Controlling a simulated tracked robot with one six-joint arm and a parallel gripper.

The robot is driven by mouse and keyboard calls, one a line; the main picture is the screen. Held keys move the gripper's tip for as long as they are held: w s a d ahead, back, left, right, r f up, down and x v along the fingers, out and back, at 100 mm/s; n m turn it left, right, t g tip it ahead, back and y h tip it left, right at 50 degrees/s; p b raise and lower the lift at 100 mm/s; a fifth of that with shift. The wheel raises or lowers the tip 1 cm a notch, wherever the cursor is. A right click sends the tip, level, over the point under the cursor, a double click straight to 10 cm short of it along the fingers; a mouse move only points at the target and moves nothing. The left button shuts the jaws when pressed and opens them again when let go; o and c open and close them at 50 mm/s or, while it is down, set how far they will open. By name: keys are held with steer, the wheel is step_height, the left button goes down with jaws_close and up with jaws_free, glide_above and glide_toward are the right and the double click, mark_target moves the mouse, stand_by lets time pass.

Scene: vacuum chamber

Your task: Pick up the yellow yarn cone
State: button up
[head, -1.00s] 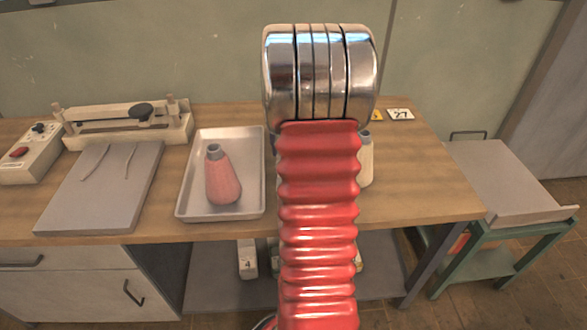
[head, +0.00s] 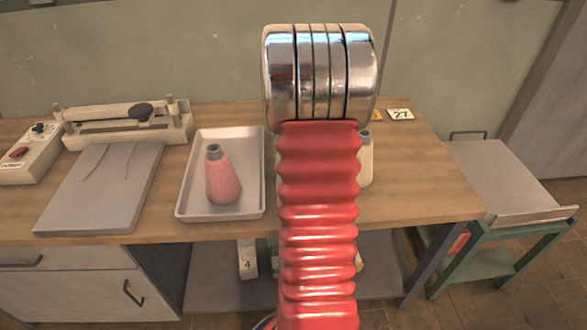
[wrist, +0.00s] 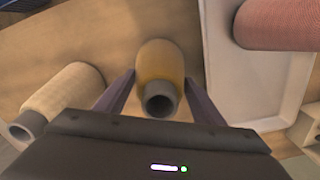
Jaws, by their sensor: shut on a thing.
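The yellow yarn cone (wrist: 160,60) is between the two dark fingers of my gripper (wrist: 159,78) in the wrist view. The gripper is shut on it. The grey tip of the cone points toward the wrist camera. In the head view my red arm hides both the yellow cone and the gripper.
A pink cone (head: 222,182) stands in a metal tray (head: 186,205); the cone also shows in the wrist view (wrist: 280,25). A cream cone (wrist: 63,98) stands on the other side of the yellow one, partly visible behind my arm (head: 366,162). Bare wood (head: 425,190) lies to the right.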

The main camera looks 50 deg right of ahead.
steer(key=c, duration=0.8)
steer(key=shift+r, duration=0.1)
step_height(320, 180, up, 10)
steer(key=shift+f, duration=0.1)
stand_by(0.6)
